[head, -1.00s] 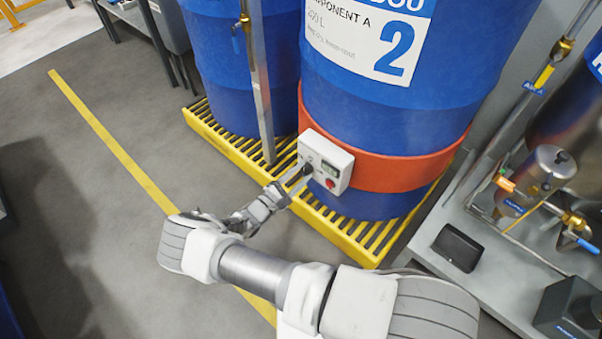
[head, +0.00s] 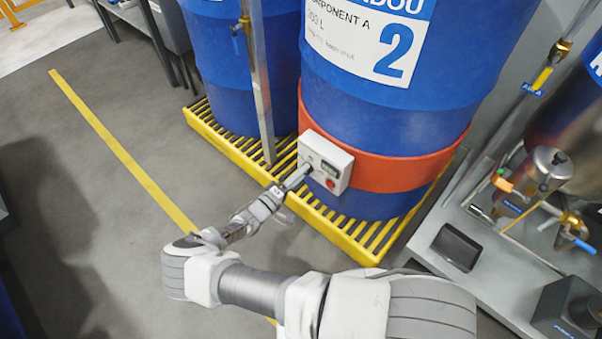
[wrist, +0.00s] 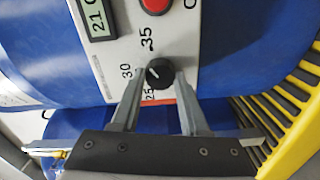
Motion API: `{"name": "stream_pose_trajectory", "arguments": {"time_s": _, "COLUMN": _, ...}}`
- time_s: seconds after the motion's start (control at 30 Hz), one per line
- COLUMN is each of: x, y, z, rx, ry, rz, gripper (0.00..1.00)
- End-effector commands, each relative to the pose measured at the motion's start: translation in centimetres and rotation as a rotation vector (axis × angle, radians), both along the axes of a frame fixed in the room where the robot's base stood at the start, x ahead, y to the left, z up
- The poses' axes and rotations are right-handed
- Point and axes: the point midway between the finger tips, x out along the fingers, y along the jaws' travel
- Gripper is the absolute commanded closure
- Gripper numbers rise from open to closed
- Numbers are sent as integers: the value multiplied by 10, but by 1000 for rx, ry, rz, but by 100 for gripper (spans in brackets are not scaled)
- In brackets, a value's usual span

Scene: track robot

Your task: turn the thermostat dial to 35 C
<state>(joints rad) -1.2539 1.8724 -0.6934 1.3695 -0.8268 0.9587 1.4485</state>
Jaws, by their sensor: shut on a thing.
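The thermostat dial (wrist: 160,75) is a small black knob with a short white pointer line, on a pale control box (wrist: 120,50). The printed numbers 25, 30 and 35 curve around it. The pointer slants to the upper left in the wrist view, seemingly between 30 and 35; its exact reading is hard to tell. My gripper (wrist: 157,80) is shut on the dial, one finger on each side. In the head view, my gripper (head: 303,171) reaches the face of the control box (head: 341,157) and hides most of the dial.
The box has a display (wrist: 97,18) reading 21 C and a red button (wrist: 154,4). It sits on an orange band (head: 400,170) around a blue drum (head: 420,115). A yellow grated pallet (head: 350,243) lies below. A metal post (head: 262,90) stands left.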

Motion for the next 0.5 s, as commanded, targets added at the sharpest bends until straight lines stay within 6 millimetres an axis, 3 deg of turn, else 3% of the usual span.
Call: {"name": "stream_pose_trajectory", "arguments": {"time_s": 0.5, "x": -1, "y": 1, "z": 0, "rx": 211, "ry": -208, "rz": 1, "gripper": 100}}
